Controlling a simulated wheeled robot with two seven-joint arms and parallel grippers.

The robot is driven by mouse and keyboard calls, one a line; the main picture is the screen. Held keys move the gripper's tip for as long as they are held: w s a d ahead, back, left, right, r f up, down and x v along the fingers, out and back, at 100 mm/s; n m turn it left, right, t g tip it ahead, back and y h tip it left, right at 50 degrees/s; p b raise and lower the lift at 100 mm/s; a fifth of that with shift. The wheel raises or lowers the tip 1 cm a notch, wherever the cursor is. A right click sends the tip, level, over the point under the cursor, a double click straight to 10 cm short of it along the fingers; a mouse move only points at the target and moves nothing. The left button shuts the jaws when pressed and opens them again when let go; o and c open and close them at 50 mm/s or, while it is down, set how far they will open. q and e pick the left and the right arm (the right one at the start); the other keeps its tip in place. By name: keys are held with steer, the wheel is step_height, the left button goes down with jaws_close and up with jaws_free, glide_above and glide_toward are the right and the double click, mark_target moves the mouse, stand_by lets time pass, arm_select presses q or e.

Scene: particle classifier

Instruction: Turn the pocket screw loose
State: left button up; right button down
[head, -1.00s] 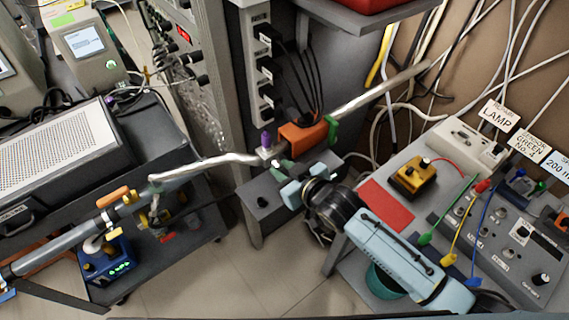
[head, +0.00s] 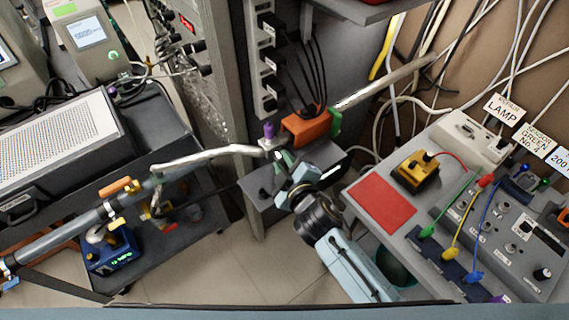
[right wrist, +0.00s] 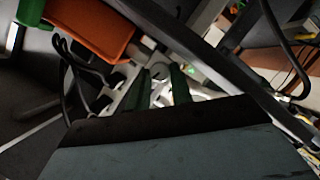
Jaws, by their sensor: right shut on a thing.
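The steel tube (head: 215,155) runs to a small metal block (head: 272,147) below an orange box (head: 306,127). A purple knob (head: 268,131) stands on the block. My right gripper (head: 281,159) reaches the block's near side from below. In the right wrist view its dark green fingers (right wrist: 162,86) close around a small grey round piece (right wrist: 160,72), which looks like the pocket screw. The fingers mostly hide it, and its thread cannot be seen.
A grey stand (head: 255,200) is just below my right gripper. A bench with a red mat (head: 381,204), a yellow box (head: 414,176) and cabled instruments is at the right. Black plugs fill a power strip (head: 266,60) behind. A cart (head: 175,245) stands left.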

steer(key=shift+f, duration=0.1)
stand_by(0.5)
steer(key=c, duration=1.2)
jaws_free()
steer(key=shift+c, duration=0.2)
steer(key=shift+s, duration=0.1)
